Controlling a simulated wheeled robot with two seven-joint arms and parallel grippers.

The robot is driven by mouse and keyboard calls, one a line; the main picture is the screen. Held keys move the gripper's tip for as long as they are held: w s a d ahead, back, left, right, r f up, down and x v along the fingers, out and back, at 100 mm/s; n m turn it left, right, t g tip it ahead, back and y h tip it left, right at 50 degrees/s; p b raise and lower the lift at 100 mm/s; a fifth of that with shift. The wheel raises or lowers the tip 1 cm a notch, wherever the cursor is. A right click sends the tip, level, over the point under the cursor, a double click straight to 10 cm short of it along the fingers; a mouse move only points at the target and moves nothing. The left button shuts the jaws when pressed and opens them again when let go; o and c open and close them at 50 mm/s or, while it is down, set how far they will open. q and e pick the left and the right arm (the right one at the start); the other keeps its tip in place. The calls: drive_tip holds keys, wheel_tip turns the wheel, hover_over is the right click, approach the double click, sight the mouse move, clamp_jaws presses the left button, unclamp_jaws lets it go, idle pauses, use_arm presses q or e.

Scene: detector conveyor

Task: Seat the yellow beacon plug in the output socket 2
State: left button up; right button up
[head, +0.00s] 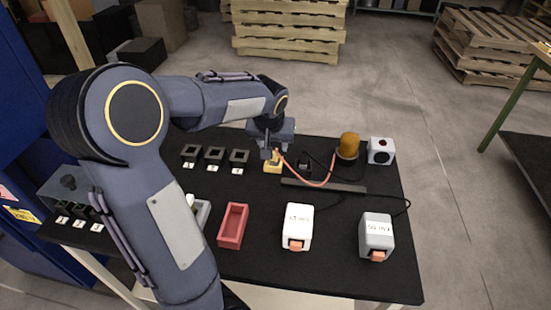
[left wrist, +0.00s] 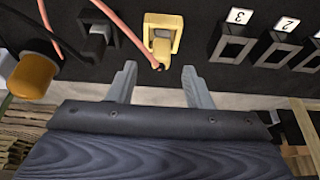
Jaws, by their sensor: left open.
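The yellow plug (head: 270,167) sits at a yellow square holder on the black table, with a pink cable at its end. In the left wrist view the yellow plug (left wrist: 161,47) lies just beyond the fingertips, roughly centred between them. My left gripper (left wrist: 158,68) is open and empty; it is above the plug in the head view (head: 272,152). Three dark square sockets stand in a row, the middle one labelled 2 (head: 214,153); that socket 2 (left wrist: 277,54) also shows in the left wrist view. I cannot tell whether these are the output sockets. My right gripper is not in view.
An amber beacon (head: 348,144) stands right of the plug. A dark socket with a plug (head: 304,166) is between them. A grey unit (head: 66,187) with more numbered sockets is at far left. A red tray (head: 232,225) and two white boxes (head: 297,222) (head: 376,232) stand in front.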

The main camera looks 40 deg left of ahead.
sight(274, 150)
use_arm(q)
drive_tip(key=x, duration=0.4)
drive_tip(key=shift+a+f, duration=0.1)
drive_tip(key=shift+f, duration=0.2)
drive_tip(key=shift+c, duration=0.3)
clamp_jaws()
